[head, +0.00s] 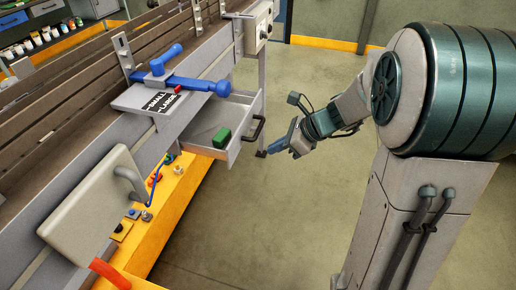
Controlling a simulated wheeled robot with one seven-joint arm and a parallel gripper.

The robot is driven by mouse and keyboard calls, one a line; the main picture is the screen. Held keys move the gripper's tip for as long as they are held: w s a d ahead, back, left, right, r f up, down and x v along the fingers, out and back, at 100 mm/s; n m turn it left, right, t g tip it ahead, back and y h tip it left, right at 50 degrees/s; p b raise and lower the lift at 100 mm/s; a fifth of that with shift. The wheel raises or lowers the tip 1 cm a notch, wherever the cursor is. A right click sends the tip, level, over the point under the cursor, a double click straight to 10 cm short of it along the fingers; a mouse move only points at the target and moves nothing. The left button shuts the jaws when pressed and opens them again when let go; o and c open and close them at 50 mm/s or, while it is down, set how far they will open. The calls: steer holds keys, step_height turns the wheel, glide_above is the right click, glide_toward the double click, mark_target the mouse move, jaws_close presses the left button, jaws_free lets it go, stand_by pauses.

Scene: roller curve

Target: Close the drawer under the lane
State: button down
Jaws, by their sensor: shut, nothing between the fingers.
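The grey drawer (208,139) under the lane (106,113) stands pulled out to the right. A dark handle (256,128) is on its front, and a green block (221,138) lies inside. My gripper (266,153) is shut, with nothing between the fingers. In the picture its tip is just below and right of the drawer's handle, and I cannot tell whether they touch. My arm reaches in from the right.
Above the drawer is a ledge with a "SMALL LARGE" label (160,101) and a blue lever (195,84). A grey panel with a handle (95,208) sticks out at the lower left. A yellow shelf (178,208) with small parts runs below. The floor (270,220) in front is clear.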

mark_target(231, 161)
steer(key=x, duration=0.3)
steer(key=a+r+x, duration=0.1)
steer(key=x, duration=0.7)
steer(key=shift+w+a+r, duration=0.2)
steer(key=shift+w+a, duration=0.05)
steer(key=shift+a, duration=0.15)
steer(key=shift+w+a, duration=0.15)
steer(key=shift+a, duration=0.25)
